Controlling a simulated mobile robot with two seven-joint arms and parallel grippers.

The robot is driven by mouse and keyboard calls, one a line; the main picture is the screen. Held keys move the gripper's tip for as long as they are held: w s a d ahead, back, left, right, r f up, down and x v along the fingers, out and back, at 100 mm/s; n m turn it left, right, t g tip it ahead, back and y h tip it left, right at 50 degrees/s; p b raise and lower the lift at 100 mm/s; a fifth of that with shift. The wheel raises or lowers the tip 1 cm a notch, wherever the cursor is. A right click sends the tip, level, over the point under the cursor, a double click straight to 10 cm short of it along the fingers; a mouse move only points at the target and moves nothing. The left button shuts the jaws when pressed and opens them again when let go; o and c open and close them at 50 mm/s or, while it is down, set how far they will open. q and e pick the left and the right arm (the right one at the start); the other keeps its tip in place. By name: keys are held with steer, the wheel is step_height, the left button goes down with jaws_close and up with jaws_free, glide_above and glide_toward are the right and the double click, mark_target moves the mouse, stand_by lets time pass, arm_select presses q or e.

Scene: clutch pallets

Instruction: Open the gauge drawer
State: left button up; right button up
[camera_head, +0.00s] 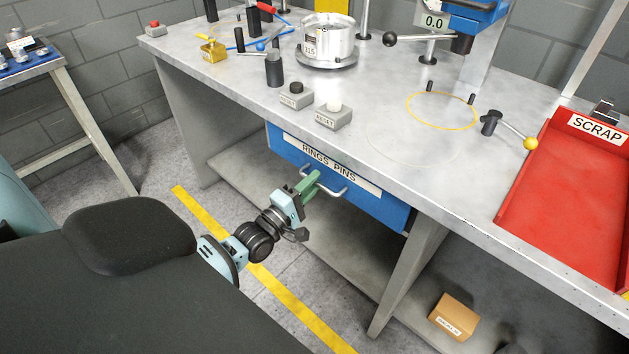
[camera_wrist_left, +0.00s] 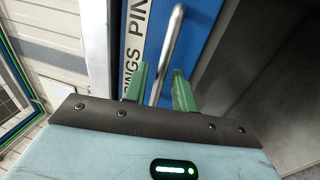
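The blue drawer (camera_head: 375,205), labelled "RINGS PINS", sits under the bench top, and its front looks about flush with the bench edge. Its silver bar handle (camera_head: 334,189) crosses the front. My left gripper (camera_head: 312,184) is at the handle's left part, its green fingers pointing at the drawer front. In the left wrist view, the handle (camera_wrist_left: 168,50) runs between the two fingertips (camera_wrist_left: 160,88). Gaps show on both sides of the bar, so the fingers look open around it. The drawer's inside is hidden. My right gripper is not in view.
The bench top (camera_head: 400,140) overhangs the drawer and bears a red scrap tray (camera_head: 575,200), two small button boxes (camera_head: 333,117) and a round metal part (camera_head: 327,45). A lower shelf (camera_head: 250,185) runs underneath. A cardboard box (camera_head: 454,316) lies at lower right.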

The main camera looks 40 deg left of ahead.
arm_select(q)
steer(key=shift+w+d+r, duration=0.1)
steer(key=shift+w, duration=0.45)
jaws_close()
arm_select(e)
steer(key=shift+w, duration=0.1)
